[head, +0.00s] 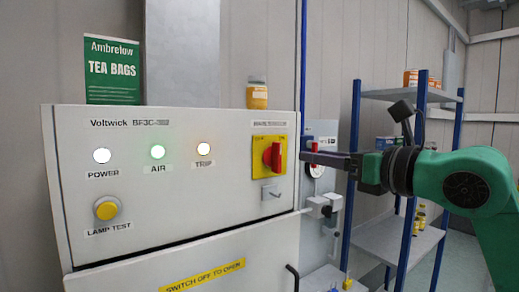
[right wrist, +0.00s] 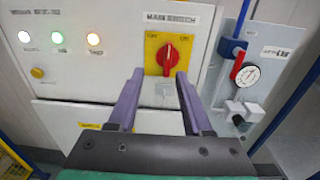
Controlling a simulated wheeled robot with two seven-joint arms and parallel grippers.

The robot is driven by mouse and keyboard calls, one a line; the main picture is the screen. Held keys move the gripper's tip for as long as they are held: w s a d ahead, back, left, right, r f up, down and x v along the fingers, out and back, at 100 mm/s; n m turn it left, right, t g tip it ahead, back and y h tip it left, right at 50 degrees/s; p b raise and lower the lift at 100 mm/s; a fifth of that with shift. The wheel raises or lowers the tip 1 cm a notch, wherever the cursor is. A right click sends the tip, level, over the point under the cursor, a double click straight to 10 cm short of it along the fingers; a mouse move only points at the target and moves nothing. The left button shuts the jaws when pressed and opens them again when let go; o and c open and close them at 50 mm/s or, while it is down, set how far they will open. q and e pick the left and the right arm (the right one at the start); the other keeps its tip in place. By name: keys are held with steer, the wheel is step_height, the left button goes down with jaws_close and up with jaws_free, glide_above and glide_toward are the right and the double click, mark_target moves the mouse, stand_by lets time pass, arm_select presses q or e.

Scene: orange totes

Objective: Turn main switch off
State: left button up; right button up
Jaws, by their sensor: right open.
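The main switch is a red rotary knob (head: 274,155) on a yellow plate (head: 259,143) at the right of a grey-white panel (head: 230,205). In the right wrist view the red knob (right wrist: 168,57) stands under a "MAIN SWITCH" label, its grip bar roughly upright. Small markings sit at the plate's upper corners. My right gripper (head: 304,156) points at the knob from the right in the head view. In the right wrist view its purple fingers (right wrist: 160,75) are open and empty, below and either side of the knob, apart from it. My left gripper is not in view.
POWER, AIR and TRIP lamps (head: 157,152) glow white, green and pale orange. A yellow LAMP TEST button (head: 106,209) is below. A hasp (head: 270,192) sits under the switch. A gauge with a red handle (right wrist: 247,75) is to the right. A jar (head: 257,94) stands on top.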

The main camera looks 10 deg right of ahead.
steer(key=p, duration=0.3)
glide_toward(281, 146)
steer(key=p+x, duration=0.3)
steer(key=x, duration=0.5)
steer(key=shift+w+a+r+p, duration=0.2)
steer(key=shift+w+a+p, duration=0.05)
steer(key=shift+a+p, duration=0.05)
steer(key=shift+w+f, duration=0.2)
steer(key=shift+w, duration=0.2)
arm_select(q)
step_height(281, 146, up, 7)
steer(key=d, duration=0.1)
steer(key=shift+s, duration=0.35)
arm_select(e)
jaws_close()
